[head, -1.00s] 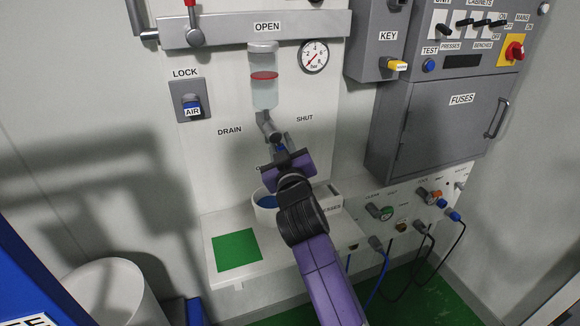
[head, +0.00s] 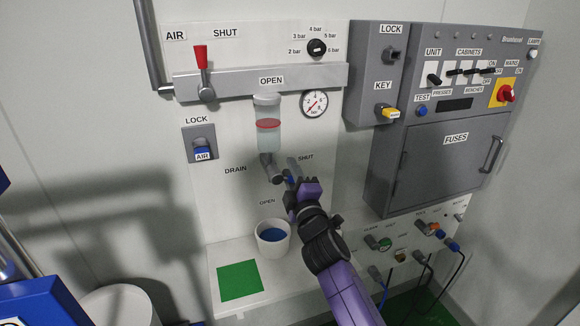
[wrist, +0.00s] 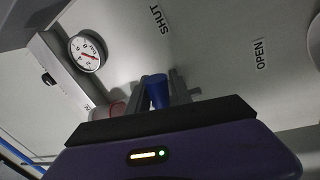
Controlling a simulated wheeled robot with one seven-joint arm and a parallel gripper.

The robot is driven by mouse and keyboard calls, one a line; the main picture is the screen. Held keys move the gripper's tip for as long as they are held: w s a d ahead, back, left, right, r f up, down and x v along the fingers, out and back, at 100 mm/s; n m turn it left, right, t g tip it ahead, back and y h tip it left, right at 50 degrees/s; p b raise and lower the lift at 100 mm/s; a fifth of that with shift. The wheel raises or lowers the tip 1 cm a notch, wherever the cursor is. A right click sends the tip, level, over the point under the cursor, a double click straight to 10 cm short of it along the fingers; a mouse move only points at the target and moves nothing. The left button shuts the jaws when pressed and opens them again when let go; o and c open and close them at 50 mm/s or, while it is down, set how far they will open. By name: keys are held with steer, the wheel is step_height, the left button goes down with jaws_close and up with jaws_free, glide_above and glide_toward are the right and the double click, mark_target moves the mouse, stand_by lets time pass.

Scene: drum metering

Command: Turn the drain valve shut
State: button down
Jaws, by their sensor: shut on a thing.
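The drain valve (head: 270,168) hangs as a grey fitting below a clear bowl with a red float. Its blue lever (wrist: 156,92) shows between the two grey fingers in the wrist view. My gripper (head: 289,174) is shut on this lever, just right of the valve body in the head view. The lever points right and slightly down, between the SHUT label (head: 306,158) and the OPEN label (head: 267,202). The fingers and the purple gripper body hide much of the lever in the head view, so its exact end position is unclear.
A white cup (head: 273,240) with blue inside stands on the shelf (head: 228,304) below, beside a green square (head: 240,280). A pressure gauge (head: 314,103) is above right. A grey fuse cabinet (head: 440,160) stands out from the wall at right.

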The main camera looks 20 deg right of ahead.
steer(key=shift+r+n+y+p, duration=0.25)
steer(key=shift+n+p, duration=0.35)
steer(key=shift+n, duration=0.15)
steer(key=shift+r+n+y+p, duration=0.25)
steer(key=shift+n+p, duration=0.3)
steer(key=shift+n, duration=0.2)
steer(key=shift+a, duration=0.1)
steer(key=c, duration=1.2)
jaws_free()
steer(key=shift+o, duration=0.2)
steer(key=s+f+p, duration=0.1)
steer(key=s+p, duration=0.1)
steer(key=s, duration=0.5)
steer(key=shift+s+f, duration=0.25)
steer(key=shift+s, duration=0.05)
